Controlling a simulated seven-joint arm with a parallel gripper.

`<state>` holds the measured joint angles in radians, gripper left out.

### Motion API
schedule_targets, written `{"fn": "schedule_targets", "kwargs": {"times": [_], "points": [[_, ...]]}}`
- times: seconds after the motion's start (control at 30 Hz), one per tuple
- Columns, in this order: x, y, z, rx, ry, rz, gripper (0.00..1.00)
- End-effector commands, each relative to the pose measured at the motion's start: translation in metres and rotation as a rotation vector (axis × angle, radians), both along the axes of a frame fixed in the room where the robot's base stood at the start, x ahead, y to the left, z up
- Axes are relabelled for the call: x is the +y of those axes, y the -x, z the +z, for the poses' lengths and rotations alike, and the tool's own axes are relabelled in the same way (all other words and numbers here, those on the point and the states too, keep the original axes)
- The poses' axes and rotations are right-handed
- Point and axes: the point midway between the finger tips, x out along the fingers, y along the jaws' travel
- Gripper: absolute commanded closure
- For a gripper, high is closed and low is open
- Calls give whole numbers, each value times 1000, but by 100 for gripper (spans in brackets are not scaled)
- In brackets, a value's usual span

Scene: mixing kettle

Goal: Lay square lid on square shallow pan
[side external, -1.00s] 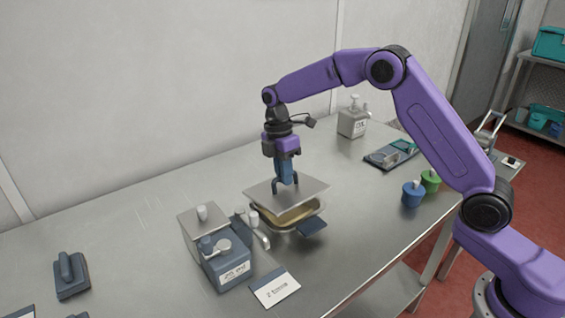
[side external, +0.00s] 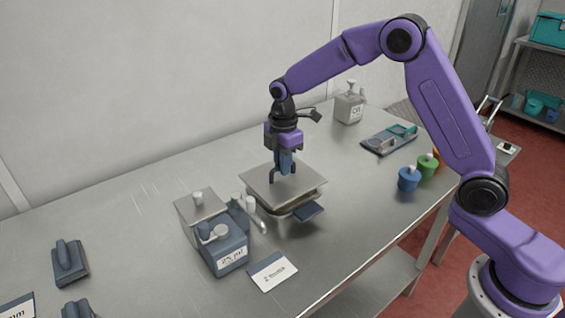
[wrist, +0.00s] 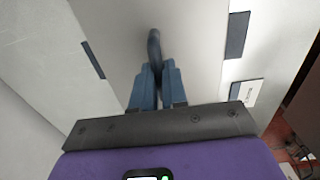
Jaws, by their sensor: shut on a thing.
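A flat grey metal square lid (side external: 300,188) lies level directly over the square shallow pan (side external: 303,210) and covers nearly all of it. Only the pan's front and right rim and a dark blue side handle (side external: 309,212) show. I cannot tell whether lid and pan touch all round. My gripper (side external: 284,172) is shut on the lid's dark arched handle, which also shows in the wrist view (wrist: 154,45). There the lid (wrist: 190,40) fills the middle, with dark pan handles at left (wrist: 92,60) and right (wrist: 237,35).
A grey-blue lidded container with a spout (side external: 222,250) stands close left of the pan. A white label card (side external: 273,272) lies in front. Blue (side external: 408,179) and green (side external: 427,166) pots stand to the right. A white dispenser (side external: 349,107) is behind.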

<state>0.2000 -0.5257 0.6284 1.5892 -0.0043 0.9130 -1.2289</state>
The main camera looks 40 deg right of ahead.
Motion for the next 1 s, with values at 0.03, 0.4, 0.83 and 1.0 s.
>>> {"fn": "schedule_targets", "kwargs": {"times": [0.03,0.4,0.83,1.0], "points": [[0,0,0,-1,0,0,100],[0,1,-4,0,0,0,100],[0,3,-17,1,0,0,100],[0,4,-22,0,0,0,100]]}}
